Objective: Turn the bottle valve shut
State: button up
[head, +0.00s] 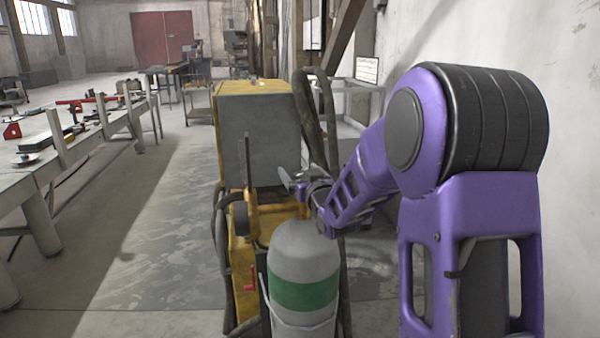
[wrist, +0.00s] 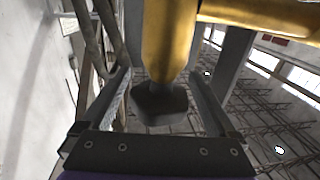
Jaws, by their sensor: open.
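The gas bottle (head: 302,262) is grey with a green band and stands upright at the lower middle of the head view. My gripper (head: 300,182) is at the bottle's top and largely hides the valve there. In the wrist view, the yellow brass valve body (wrist: 170,45) comes in from the top, with a side branch to the right. Its dark valve knob (wrist: 160,104) lies between the two fingers of my open gripper (wrist: 160,75). A narrow gap seems to show on each side of the knob; contact is hard to tell.
A yellow and grey welding machine (head: 257,135) with dark hoses stands right behind the bottle. A long workbench (head: 80,143) with tools runs along the left. A pale wall (head: 565,150) is close on the right. The floor (head: 150,230) between bench and machine is clear.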

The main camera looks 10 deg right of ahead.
jog(key=c, duration=1.4)
jog(key=shift+o, duration=0.2)
jog(key=shift+f+m+h+b, duration=0.15)
jog(key=shift+m+h+b, duration=0.15)
jog(key=shift+h+b, duration=0.3)
jog(key=shift+b, duration=0.55)
jog(key=shift+d+m+h+b, duration=0.15)
jog(key=shift+m+h+b, duration=0.5)
jog(key=shift+h, duration=0.35)
jog(key=shift+s+d+r+m+g+h+p, duration=0.1)
jog(key=shift+d+m+g+h+p, duration=0.15)
jog(key=shift+m+h, duration=0.65)
jog(key=shift+w+d+r+m+g+h+p, duration=0.15)
jog(key=shift+m+h+p, duration=0.25)
jog(key=shift+h, duration=0.75)
jog(key=shift+s+d+f+m+g+h+p, duration=0.1)
jog(key=shift+s+d+m+g+h+p, duration=0.1)
jog(key=shift+m+h, duration=0.7)
jog(key=shift+d+h, duration=0.1)
jog(key=shift+h, duration=0.15)
